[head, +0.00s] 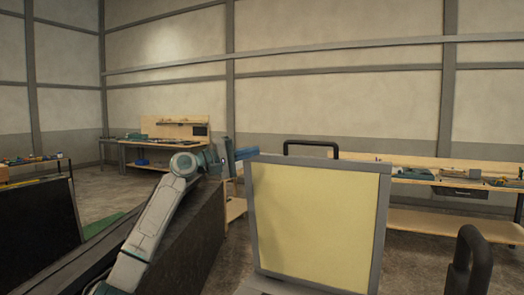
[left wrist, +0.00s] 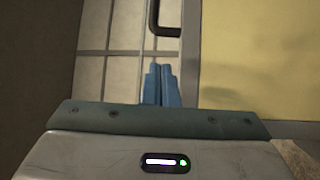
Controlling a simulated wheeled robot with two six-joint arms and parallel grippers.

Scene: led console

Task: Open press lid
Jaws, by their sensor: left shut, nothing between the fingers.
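The press lid (head: 315,220) stands upright in the head view, a pale yellow panel in a grey frame. A black handle (head: 311,145) rises from its top edge. In the left wrist view the yellow panel (left wrist: 258,55) fills the right side, and part of the black handle (left wrist: 163,30) shows at the top. My left gripper (head: 246,153) is at the left of the lid's upper left corner. Its blue fingers (left wrist: 163,75) are shut and empty, beside the lid's frame. Whether they touch the frame cannot be told. My right gripper is not in view.
A dark box-like side (head: 185,240) stands left of the lid. Another black handle (head: 468,265) shows at the lower right. Workbenches with tools, one at the back left (head: 165,145) and one at the right (head: 450,180), stand along the wall. Open floor lies between.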

